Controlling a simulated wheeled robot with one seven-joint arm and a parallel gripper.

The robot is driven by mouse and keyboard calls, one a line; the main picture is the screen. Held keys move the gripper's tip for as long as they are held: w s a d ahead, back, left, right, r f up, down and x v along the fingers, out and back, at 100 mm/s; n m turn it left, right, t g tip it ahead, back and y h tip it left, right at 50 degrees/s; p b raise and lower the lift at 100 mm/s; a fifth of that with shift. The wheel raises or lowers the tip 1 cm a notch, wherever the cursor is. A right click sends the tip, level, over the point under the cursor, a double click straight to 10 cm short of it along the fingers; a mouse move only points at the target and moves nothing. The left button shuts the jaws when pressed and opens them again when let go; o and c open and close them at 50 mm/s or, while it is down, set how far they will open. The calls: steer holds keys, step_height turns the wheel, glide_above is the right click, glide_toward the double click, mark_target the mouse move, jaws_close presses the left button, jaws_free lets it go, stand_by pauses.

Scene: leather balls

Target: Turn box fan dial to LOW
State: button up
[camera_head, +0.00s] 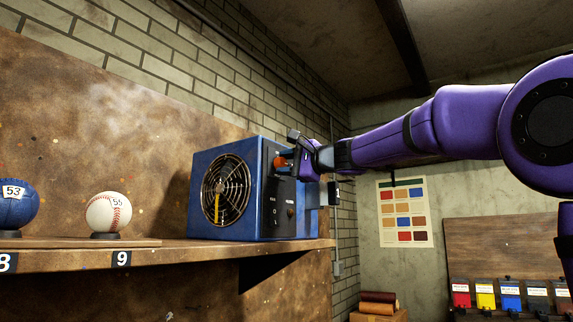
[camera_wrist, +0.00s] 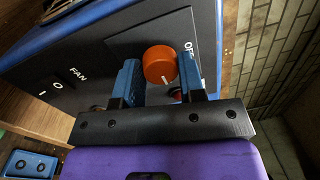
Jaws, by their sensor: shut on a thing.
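The blue box fan (camera_head: 262,213) stands at the right end of a wooden shelf, its round grille facing left and its black control panel (camera_head: 281,205) facing my arm. The orange dial (camera_head: 280,162) sits high on that panel. In the wrist view the dial (camera_wrist: 160,64) lies between the two blue fingers of my gripper (camera_wrist: 160,78), which is shut on it. "OFF" is printed beside the dial; the other dial labels are hidden. My gripper (camera_head: 292,160) reaches the panel from the right in the head view.
A switch marked "FAN" (camera_wrist: 78,74), with I and O signs, is lower on the panel. A blue ball (camera_head: 16,205) and a baseball (camera_head: 108,213) stand on the shelf (camera_head: 180,256). A brick wall is close behind; the room right of the fan is open.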

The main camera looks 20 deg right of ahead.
steer(key=shift+m, duration=0.3)
steer(key=o, duration=0.9)
steer(key=v, duration=1.1)
steer(key=shift+f, duration=0.1)
